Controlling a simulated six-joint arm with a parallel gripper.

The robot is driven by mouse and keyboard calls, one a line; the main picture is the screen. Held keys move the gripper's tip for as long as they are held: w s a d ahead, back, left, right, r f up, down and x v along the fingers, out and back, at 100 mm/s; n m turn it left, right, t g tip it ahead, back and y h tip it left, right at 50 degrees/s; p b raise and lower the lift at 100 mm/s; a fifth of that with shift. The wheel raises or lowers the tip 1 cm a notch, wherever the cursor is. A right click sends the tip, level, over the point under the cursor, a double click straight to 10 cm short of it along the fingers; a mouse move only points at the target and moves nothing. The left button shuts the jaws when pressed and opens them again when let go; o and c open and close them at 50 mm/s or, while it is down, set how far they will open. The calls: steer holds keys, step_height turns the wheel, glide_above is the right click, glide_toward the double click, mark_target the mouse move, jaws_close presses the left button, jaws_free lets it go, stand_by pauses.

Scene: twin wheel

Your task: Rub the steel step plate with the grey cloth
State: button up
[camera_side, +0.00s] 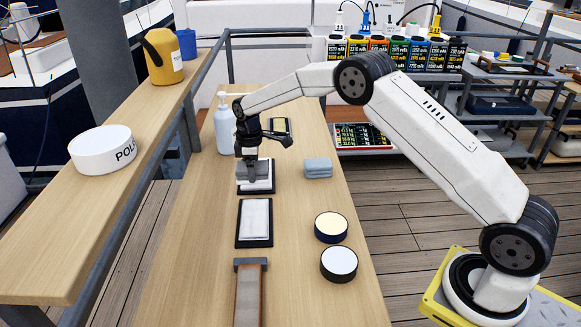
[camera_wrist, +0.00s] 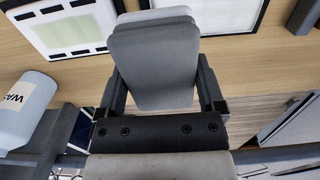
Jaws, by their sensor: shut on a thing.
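My gripper (camera_side: 251,168) is shut on a grey cloth (camera_side: 247,181), a folded pad. In the wrist view the cloth (camera_wrist: 152,70) fills the space between the two fingers of my gripper (camera_wrist: 162,95). In the side view it is over the left part of a pale plate in a dark frame (camera_side: 264,184); I cannot tell whether it touches. A second pale plate in a dark frame (camera_side: 255,221) lies nearer on the bench. Which of these is the steel step plate is not clear from the pictures.
A blue-grey folded cloth (camera_side: 318,168) lies to the right. Two round tins (camera_side: 331,227) (camera_side: 339,264) and a long wooden-edged tool (camera_side: 250,292) are nearer. A wash bottle (camera_side: 224,124) and a small dark-framed panel (camera_side: 280,127) are behind. A railing edges the left side.

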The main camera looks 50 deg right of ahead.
steer(key=s+a, duration=1)
steer(key=shift+f, duration=0.2)
steer(key=shift+s, duration=0.1)
